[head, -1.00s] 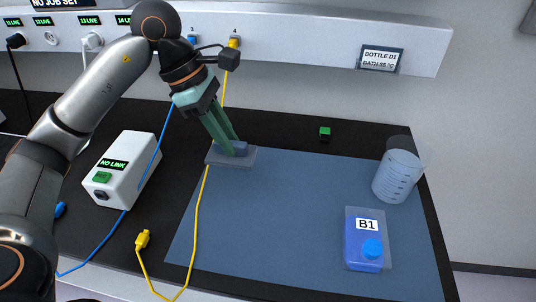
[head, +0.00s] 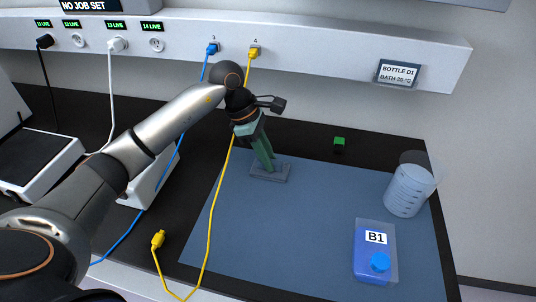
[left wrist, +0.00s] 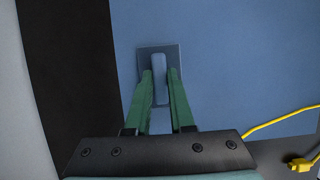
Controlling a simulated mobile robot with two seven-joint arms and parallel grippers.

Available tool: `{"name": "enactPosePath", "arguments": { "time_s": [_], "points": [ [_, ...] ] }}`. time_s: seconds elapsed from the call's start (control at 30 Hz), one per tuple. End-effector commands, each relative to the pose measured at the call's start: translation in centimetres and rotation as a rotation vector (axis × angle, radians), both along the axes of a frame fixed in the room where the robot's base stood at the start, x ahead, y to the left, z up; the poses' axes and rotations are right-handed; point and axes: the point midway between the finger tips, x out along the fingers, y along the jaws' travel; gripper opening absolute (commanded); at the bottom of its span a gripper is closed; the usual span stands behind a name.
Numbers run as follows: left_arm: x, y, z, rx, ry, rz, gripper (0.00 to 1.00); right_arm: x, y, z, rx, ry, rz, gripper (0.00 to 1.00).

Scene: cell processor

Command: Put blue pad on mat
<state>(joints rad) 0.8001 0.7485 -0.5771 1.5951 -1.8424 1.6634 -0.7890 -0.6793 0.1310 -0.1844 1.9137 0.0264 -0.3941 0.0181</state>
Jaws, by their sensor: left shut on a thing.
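The blue pad (head: 284,175) is a flat grey-blue plate with a raised block on top. My left gripper (head: 268,166) has its green fingers shut on that block. In the left wrist view the pad (left wrist: 144,65) shows beyond the fingertips (left wrist: 160,85), with the block between them. The blue mat (head: 300,225) covers the right part of the black bench. The pad appears over the mat's far left part, lying about flat; I cannot tell whether it touches the mat. My right gripper is not in view.
A blue bottle marked B1 (head: 370,252) and a clear beaker (head: 408,188) stand at the mat's right. A yellow cable (head: 213,215) crosses the mat's left side. A white box (head: 150,180) is partly behind my arm.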

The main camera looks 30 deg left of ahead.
Motion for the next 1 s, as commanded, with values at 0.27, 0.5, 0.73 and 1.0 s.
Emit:
{"name": "enactPosePath", "arguments": {
  "time_s": [0.27, 0.5, 0.73, 1.0],
  "points": [
    [0.0, 0.0, -0.4, 0.0, 0.0, 0.001, 0.22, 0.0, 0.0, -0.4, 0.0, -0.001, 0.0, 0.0],
    [0.0, 0.0, -0.2, 0.0, 0.0, 0.001, 0.49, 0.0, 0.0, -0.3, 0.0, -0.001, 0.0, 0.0],
    [0.0, 0.0, -0.2, 0.0, 0.0, 0.001, 0.51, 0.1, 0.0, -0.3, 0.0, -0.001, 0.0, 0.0],
    [-0.1, 0.9, 2.2, 0.001, -0.005, 0.003, 0.51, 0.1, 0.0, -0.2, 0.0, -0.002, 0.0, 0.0]
  ]
}}
